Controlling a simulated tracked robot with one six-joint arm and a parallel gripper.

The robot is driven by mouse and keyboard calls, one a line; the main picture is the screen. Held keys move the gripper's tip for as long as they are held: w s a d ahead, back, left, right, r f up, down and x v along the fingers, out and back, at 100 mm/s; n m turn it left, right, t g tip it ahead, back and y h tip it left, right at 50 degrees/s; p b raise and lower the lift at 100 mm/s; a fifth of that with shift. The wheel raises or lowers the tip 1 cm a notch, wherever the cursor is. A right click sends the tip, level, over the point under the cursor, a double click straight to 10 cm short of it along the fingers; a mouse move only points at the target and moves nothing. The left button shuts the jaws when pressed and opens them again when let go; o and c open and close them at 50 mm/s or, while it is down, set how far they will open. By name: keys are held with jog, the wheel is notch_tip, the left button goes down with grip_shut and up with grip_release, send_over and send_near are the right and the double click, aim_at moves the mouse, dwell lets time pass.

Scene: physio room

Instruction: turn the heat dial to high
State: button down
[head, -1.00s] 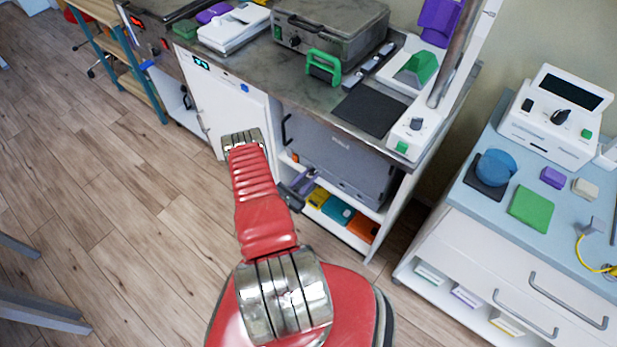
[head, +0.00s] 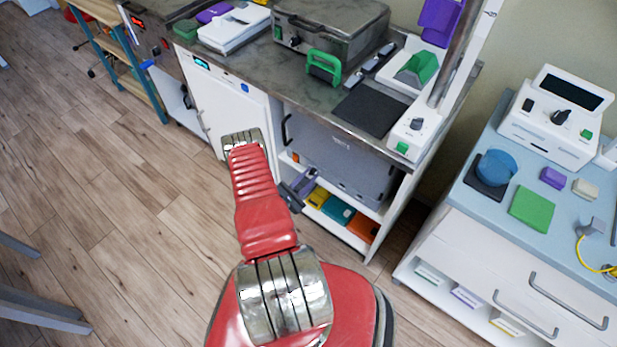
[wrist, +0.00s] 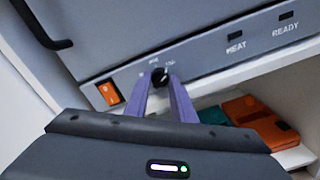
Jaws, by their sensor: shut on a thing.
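The heat dial (wrist: 159,76) is a small black knob on the grey front panel of a heating unit (wrist: 200,57). Small white scale marks sit above it, too blurred to read. My gripper (wrist: 160,84) has its two purple fingers shut on the dial, one on each side, in the wrist view. Which mark the dial points to cannot be told.
An orange rocker switch (wrist: 108,94) is left of the dial. HEAT and READY windows (wrist: 287,16) are to its right. A dark handle (wrist: 40,25) is above left. Orange and teal items (wrist: 262,118) lie on the shelf below.

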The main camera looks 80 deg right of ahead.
jog(key=shift+a+f, duration=0.1)
jog(key=c, duration=1.8)
grip_release()
jog(key=v, duration=1.3)
jog(key=shift+w+a, duration=0.15)
jog(key=shift+a, duration=0.15)
